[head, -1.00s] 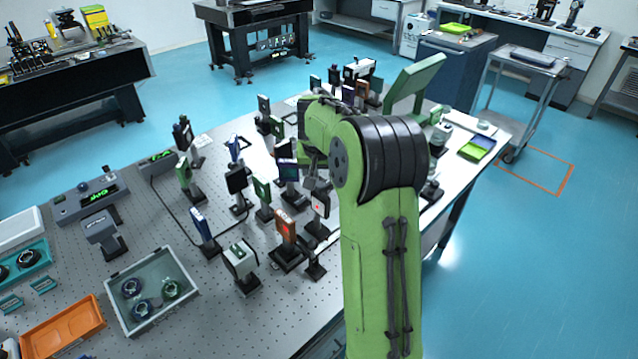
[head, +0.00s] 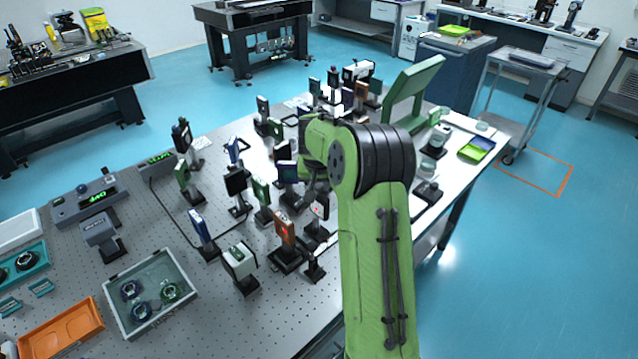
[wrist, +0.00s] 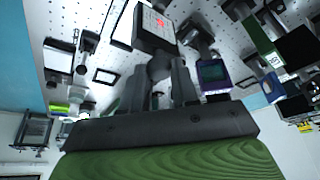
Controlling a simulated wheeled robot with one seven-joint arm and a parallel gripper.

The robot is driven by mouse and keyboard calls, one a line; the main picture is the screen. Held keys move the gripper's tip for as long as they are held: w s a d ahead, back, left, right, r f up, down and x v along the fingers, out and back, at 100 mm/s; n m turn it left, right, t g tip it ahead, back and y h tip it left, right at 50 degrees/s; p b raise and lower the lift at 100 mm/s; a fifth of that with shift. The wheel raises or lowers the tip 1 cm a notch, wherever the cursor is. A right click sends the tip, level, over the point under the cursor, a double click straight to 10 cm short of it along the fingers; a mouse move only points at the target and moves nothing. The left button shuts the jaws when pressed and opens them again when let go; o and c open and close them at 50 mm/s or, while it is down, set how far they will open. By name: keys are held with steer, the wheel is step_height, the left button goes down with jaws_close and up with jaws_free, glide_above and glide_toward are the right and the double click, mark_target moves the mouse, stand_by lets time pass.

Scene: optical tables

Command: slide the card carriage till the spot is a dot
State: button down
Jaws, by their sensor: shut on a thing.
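The white card (head: 319,209) stands on a carriage among the posts near the middle of the optical table, partly hidden by my arm in the head view. The card also shows in the wrist view (wrist: 152,30), framed in dark grey with a red spot near its middle. The spot is small and blurred there, so its exact shape is unclear. My gripper (wrist: 160,78) is shut on the carriage, its two fingers on either side of the part just below the card. In the head view my gripper (head: 312,190) is mostly hidden behind my arm.
An orange-faced mount (head: 285,232) and a white mount (head: 240,263) stand close in front. A purple-framed mount (wrist: 214,75) is close beside my gripper in the wrist view. A large green frame (head: 412,92) stands behind my arm. The table's front left holds a grey bin (head: 180,318).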

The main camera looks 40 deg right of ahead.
steer(key=d+p, duration=0.2)
steer(key=d, duration=0.4)
steer(key=shift+w, duration=0.45)
steer(key=c, duration=0.9)
jaws_free()
steer(key=shift+d, duration=0.15)
steer(key=v, duration=1.5)
steer(key=shift+s+r+p, duration=0.1)
steer(key=shift+r+p, duration=0.2)
steer(key=shift+r, duration=0.05)
